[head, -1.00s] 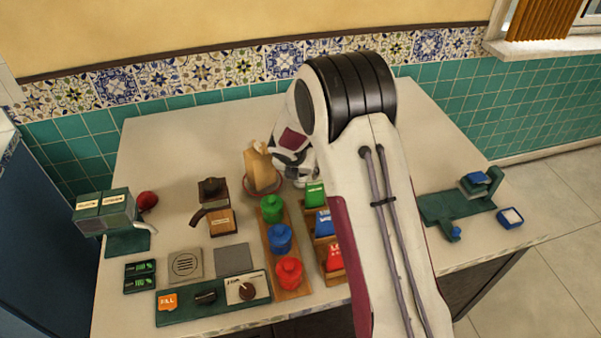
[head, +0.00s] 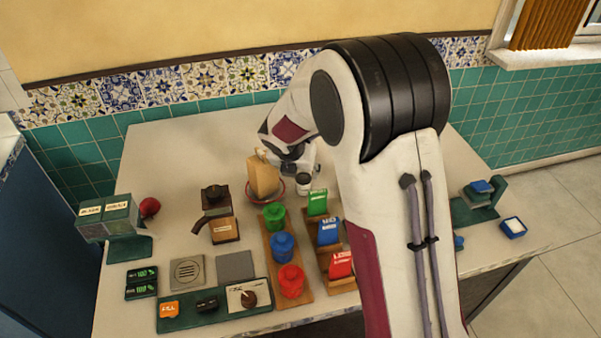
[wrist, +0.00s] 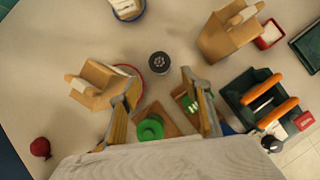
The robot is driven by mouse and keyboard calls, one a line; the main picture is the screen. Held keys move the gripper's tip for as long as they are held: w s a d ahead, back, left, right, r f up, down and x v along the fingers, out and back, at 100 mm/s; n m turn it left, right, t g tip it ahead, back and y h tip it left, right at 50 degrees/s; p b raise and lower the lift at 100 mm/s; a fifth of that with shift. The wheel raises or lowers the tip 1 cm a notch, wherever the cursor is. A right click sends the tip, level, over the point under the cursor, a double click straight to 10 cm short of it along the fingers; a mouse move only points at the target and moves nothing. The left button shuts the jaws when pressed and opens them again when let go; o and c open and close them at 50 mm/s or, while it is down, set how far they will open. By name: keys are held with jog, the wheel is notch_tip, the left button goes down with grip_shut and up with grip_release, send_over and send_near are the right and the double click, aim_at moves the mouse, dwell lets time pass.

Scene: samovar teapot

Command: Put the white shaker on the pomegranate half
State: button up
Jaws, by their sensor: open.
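The white shaker (head: 304,188) stands upright beside the brown paper bag; its dark perforated top (wrist: 159,62) shows in the wrist view. My gripper (wrist: 160,82) is open and empty, with the shaker top just beyond the gap between its fingertips. A red pomegranate piece (head: 150,207) lies at the left, by the green dispenser, and also shows in the wrist view (wrist: 39,147). I cannot tell whether it is a half.
The paper bag (head: 263,177) stands on a red-rimmed plate left of the shaker. Green, blue and red canisters (head: 282,245) and a rack of packets (head: 328,230) stand nearer. The back left counter is clear.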

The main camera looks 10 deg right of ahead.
jog(key=shift+s+a+r, duration=0.15)
jog(key=shift+s+r, duration=0.2)
jog(key=shift+r, duration=0.25)
jog(key=shift+r, duration=0.1)
jog(key=s+d+r+m, duration=0.2)
jog(key=s+r+m, duration=0.5)
jog(key=s+m, duration=0.1)
jog(key=s+d+r+m, duration=0.2)
jog(key=s+r+m, duration=0.5)
jog(key=s, duration=0.1)
jog(key=s+a+r+m+y, duration=0.1)
jog(key=s+m, duration=0.6)
jog(key=s, duration=0.3)
jog(key=s+a+r+m+y, duration=0.1)
jog(key=s+a+m, duration=0.1)
jog(key=s+m, duration=0.6)
jog(key=shift+s+a+m+y, duration=0.15)
jog(key=shift+s+m+y, duration=0.2)
jog(key=shift+s, duration=0.8)
jog(key=shift+o, duration=0.4)
jog(key=shift+w+r, duration=0.15)
